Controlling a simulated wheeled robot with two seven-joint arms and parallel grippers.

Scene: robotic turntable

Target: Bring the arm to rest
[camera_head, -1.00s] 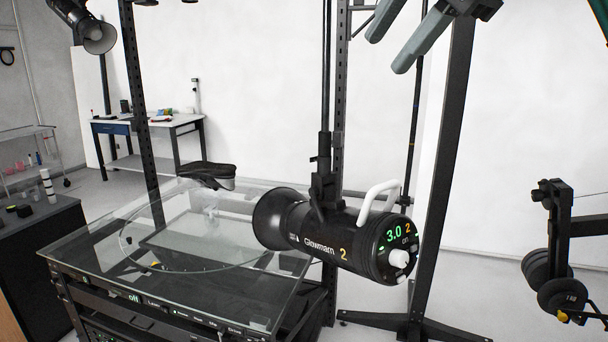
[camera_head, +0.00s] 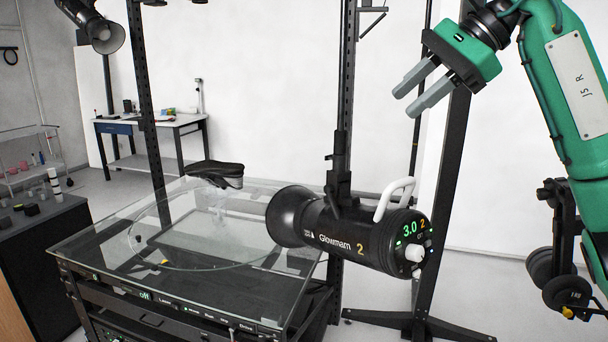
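My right arm (camera_head: 575,90) is green and enters from the right side. Its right gripper (camera_head: 406,102) has two grey fingers that point down and left. The fingers are apart with nothing between them, so it is open and empty. It hangs in the air above and behind the studio lamp in the picture, apart from it. My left gripper is not in view.
A black studio lamp (camera_head: 350,238) hangs in front. A black stand (camera_head: 452,170) rises at right. A workbench (camera_head: 150,123) stands behind.

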